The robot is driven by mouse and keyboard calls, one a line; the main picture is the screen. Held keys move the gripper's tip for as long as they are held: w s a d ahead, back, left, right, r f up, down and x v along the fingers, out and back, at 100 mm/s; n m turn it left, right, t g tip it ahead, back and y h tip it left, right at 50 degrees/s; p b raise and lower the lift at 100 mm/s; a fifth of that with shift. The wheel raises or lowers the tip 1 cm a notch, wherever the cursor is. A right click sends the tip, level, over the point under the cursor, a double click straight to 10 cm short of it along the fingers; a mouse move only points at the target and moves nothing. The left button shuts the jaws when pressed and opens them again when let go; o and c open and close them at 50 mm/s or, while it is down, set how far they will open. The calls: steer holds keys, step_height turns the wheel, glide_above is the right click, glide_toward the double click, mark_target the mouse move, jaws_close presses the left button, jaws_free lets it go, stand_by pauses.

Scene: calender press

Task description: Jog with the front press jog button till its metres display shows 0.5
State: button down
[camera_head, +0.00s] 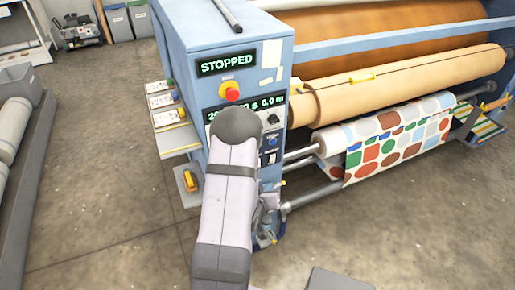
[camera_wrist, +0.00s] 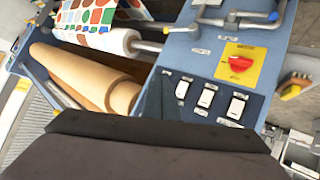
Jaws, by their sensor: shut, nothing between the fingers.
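The press's blue control cabinet (camera_head: 185,45) stands in the middle of the head view. Its upper display (camera_head: 227,63) reads STOPPED. A lower green-lit display (camera_head: 271,101) ends in what looks like 0.0 M; my arm covers part of its row. A small blue button (camera_head: 272,141) sits on the cabinet front beside my arm, below a black knob (camera_head: 273,118); its label is too small to read. My gripper (camera_wrist: 160,125) is a dark shape across the bottom of the wrist view, shut and empty.
A red stop button (camera_head: 230,92) is above the lower display. The wrist view shows white rocker switches (camera_wrist: 207,97) and a red rotary switch (camera_wrist: 240,63) on yellow. Tan (camera_head: 400,82) and dotted (camera_head: 400,130) rolls lie right.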

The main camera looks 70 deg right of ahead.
steer(key=r+h, duration=0.1)
steer(key=d+r+h, duration=0.1)
steer(key=r, duration=0.1)
steer(key=d+r+n, duration=0.1)
steer(key=r, duration=0.1)
steer(key=shift+d+r+h, duration=0.2)
steer(key=shift+h, duration=0.2)
steer(key=shift+w+d, duration=0.1)
steer(key=shift+w, duration=0.05)
steer(key=w+d, duration=0.6)
stand_by(0.4)
